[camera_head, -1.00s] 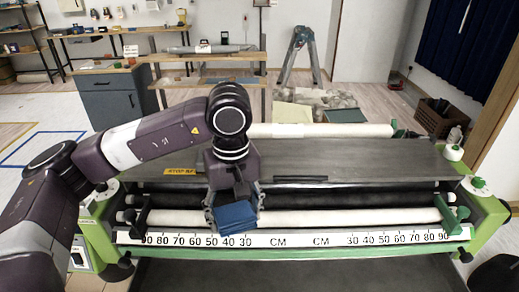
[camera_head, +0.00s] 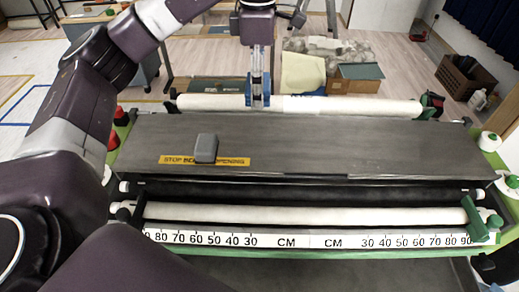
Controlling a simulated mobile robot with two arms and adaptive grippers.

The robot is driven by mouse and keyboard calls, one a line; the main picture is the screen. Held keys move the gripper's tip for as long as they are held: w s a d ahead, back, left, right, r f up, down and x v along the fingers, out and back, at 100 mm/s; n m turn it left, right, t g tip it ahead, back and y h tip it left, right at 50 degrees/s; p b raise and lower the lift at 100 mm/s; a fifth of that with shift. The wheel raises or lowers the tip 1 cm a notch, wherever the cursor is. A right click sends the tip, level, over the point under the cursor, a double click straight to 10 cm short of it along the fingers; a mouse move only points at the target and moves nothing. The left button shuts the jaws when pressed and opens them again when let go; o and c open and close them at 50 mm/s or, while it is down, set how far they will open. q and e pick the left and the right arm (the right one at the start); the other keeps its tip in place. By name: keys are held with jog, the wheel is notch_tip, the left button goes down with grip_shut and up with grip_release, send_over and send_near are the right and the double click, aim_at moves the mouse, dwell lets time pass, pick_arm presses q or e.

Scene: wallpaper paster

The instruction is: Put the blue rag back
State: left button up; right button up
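My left gripper (camera_head: 258,101) points down over the far edge of the wallpaper machine, in front of the far white roll (camera_head: 345,106). Its fingers are close together, with blue strips along both sides. I cannot tell whether this blue is the rag seen edge-on or the finger pads. The blue rag is not clearly visible anywhere else. The machine's dark flat top (camera_head: 330,140) lies in front of the gripper. My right gripper is not in view.
A grey block (camera_head: 206,148) stands on the top at the yellow warning label (camera_head: 240,162). A near white roll (camera_head: 320,213) lies above the centimetre scale (camera_head: 285,241). A cardboard box (camera_head: 350,87) and a brown crate (camera_head: 458,78) stand on the floor behind.

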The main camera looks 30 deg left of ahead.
pick_arm(q)
jog(key=shift+f, duration=0.2)
notch_tip(320, 180, down, 8)
jog(key=f, duration=0.1)
jog(key=p, duration=0.2)
send_over(258, 154)
notch_tip(258, 154, down, 6)
jog(key=shift+f, duration=0.2)
notch_tip(258, 154, down, 4)
jog(key=shift+r+p, duration=0.15)
jog(key=shift+p, duration=0.15)
jog(key=shift+f+b, duration=0.4)
jog(key=shift+f, duration=0.05)
jog(key=o, duration=1.2)
jog(key=shift+c, duration=0.2)
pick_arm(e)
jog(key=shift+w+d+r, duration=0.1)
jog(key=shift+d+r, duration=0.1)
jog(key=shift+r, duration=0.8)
pick_arm(q)
jog(key=shift+r, duration=0.1)
